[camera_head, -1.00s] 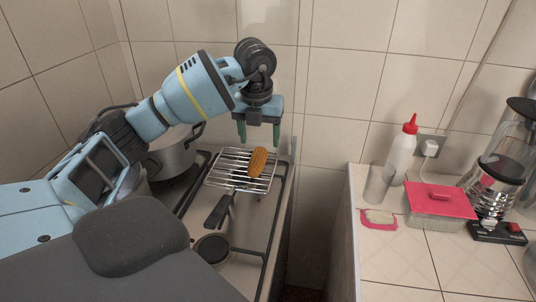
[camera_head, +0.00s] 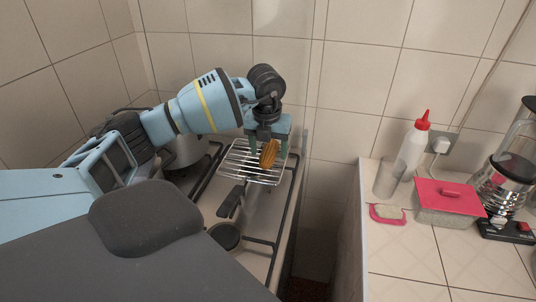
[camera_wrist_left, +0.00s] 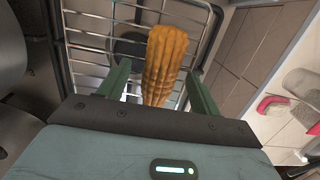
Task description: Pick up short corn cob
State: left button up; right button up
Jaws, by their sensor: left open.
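The short corn cob (camera_head: 269,153) is orange-brown and lies on a wire grill rack (camera_head: 240,171) on the stove. My left gripper (camera_head: 268,149) is open and points down at the cob, one green finger to each side of it. In the left wrist view the cob (camera_wrist_left: 165,62) stands out between the two green fingers (camera_wrist_left: 158,88), with gaps on both sides; its near end is hidden by the gripper body. I cannot tell how far the fingertips are above the rack. My right gripper is not in view.
A metal pot (camera_head: 186,152) stands behind my left arm. The rack's dark handle (camera_head: 231,201) points toward the front.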

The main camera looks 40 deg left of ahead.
aim_at(269, 147)
pick_arm(q)
jog(key=shift+f, duration=0.25)
jog(key=c, duration=1.1)
jog(key=shift+c, duration=0.2)
jog(key=shift+r, duration=0.15)
jog(key=shift+r, duration=0.5)
notch_tip(269, 147, up, 2)
jog(key=shift+w+r, duration=0.1)
jog(key=shift+r, duration=0.1)
jog(key=s+d, duration=0.4)
jog(key=s, duration=0.3)
jog(key=s+d+r, duration=0.1)
jog(key=s+d, duration=0.2)
jog(key=s, duration=0.4)
jog(key=shift+d+r, duration=0.2)
jog(key=shift+d, duration=0.15)
